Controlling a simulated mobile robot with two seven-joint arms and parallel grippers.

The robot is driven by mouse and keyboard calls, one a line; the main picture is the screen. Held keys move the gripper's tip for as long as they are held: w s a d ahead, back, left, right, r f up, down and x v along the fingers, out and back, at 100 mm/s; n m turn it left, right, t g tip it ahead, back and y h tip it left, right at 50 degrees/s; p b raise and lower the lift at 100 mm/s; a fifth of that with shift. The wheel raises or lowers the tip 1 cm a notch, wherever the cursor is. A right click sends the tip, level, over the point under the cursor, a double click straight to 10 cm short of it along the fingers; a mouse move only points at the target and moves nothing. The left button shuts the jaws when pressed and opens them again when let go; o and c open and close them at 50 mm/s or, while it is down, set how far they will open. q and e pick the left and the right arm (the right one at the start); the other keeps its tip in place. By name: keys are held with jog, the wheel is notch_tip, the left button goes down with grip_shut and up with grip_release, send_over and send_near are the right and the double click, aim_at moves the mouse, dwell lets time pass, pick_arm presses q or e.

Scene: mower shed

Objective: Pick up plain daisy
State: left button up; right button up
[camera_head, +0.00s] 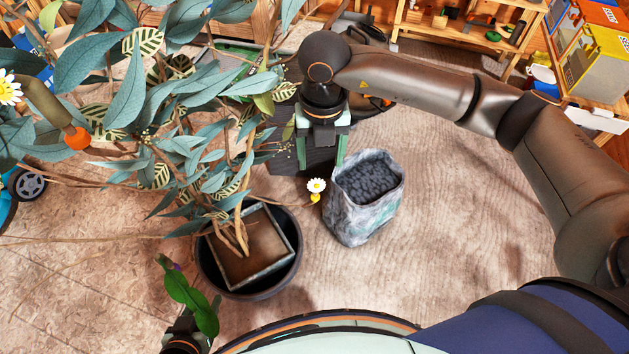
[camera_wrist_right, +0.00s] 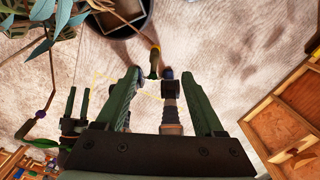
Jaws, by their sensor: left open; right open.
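A white daisy with a yellow centre (camera_head: 316,186) shows between the plant pot and the grey fabric bag. Another white daisy (camera_head: 8,88) is at the far left edge. Which one is the plain daisy I cannot tell for sure. My right gripper (camera_head: 322,160) is open and points down just above the first daisy, apart from it in the picture. In the right wrist view my open fingers (camera_wrist_right: 163,85) flank a small green thing with a yellow end (camera_wrist_right: 154,62); whether it is the daisy is unclear.
A leafy shrub in a dark round pot (camera_head: 215,270) spreads across the left. The marbled bag (camera_head: 350,222) with dark gravel stands right of the daisy. Wooden shelves (camera_head: 475,42) and colourful boxes (camera_head: 590,55) line the upper right. Bare floor lies right of the bag.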

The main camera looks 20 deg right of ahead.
aim_at(315, 182)
notch_tip(315, 182, down, 2)
jog(key=shift+s+a+f+p, duration=0.1)
jog(key=shift+a+f+p, duration=0.05)
jog(key=shift+f, duration=0.75)
jog(key=shift+a+f+p, duration=0.15)
jog(key=shift+a+f, duration=0.05)
jog(key=shift+f, duration=0.75)
jog(key=shift+s+a+f+p, duration=0.1)
jog(key=shift+a+f+p, duration=0.05)
jog(key=shift+f, duration=0.75)
jog(key=shift+c, duration=0.2)
grip_shut()
